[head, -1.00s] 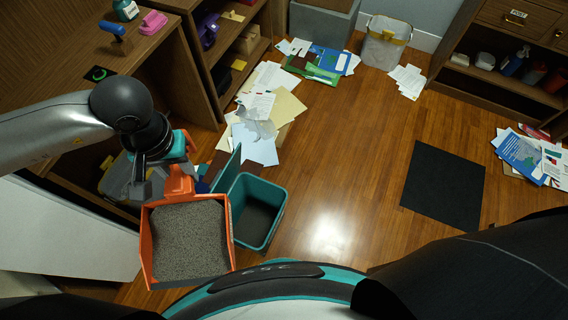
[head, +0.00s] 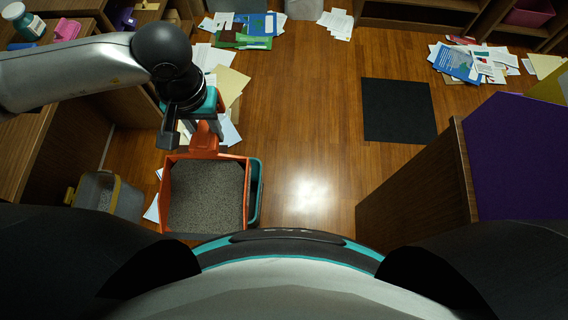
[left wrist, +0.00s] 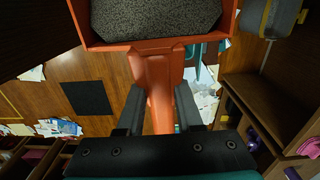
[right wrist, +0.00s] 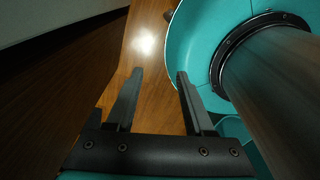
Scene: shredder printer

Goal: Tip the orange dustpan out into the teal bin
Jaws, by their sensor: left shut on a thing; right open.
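The orange dustpan (head: 166,192) holds a load of grey grit (head: 207,193) and looks roughly level in the head view. My left gripper (head: 203,130) is shut on its handle; the handle also shows between the fingers in the left wrist view (left wrist: 160,95). The teal bin (head: 256,192) shows only as a strip along the dustpan's right side, the rest hidden beneath or behind the pan. The height of the pan over the bin cannot be told. My right gripper (right wrist: 158,76) is open and empty in the right wrist view, above the floor.
A grey bin with yellow handles (head: 108,196) stands left of the dustpan. A wooden cabinet (head: 420,185) with a purple panel (head: 520,155) stands at right. Papers (head: 225,85) lie beyond my left gripper. Floor around the black mat (head: 398,110) is clear.

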